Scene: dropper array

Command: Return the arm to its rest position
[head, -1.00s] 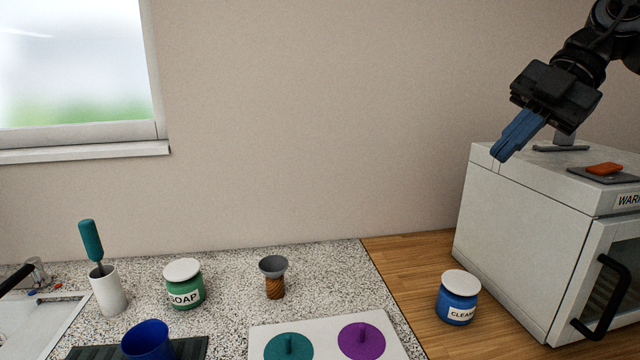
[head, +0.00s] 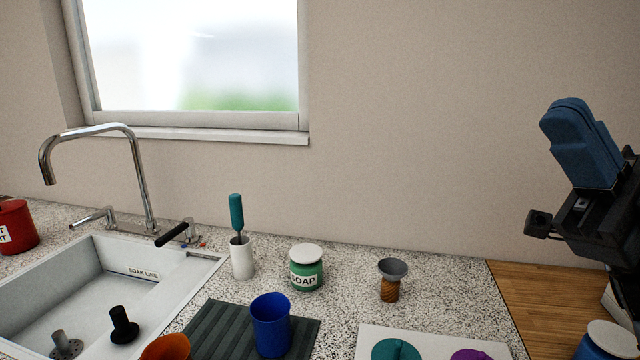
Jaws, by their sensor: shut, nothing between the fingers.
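My gripper (head: 567,108) is at the right of the head view, raised in front of the bare wall. Its blue fingers point up and to the left and are closed together with nothing between them. It is well above the wooden counter (head: 540,300) and touches nothing that I can see. The rest of my arm runs out of the picture at the right edge.
A blue jar (head: 606,342) stands below my gripper at the lower right. A soap jar (head: 306,268), a brown-and-grey funnel piece (head: 391,280), a blue cup (head: 270,325) and a white brush holder (head: 242,258) stand left of it. The sink (head: 205,272) and tap (head: 140,180) are farther left.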

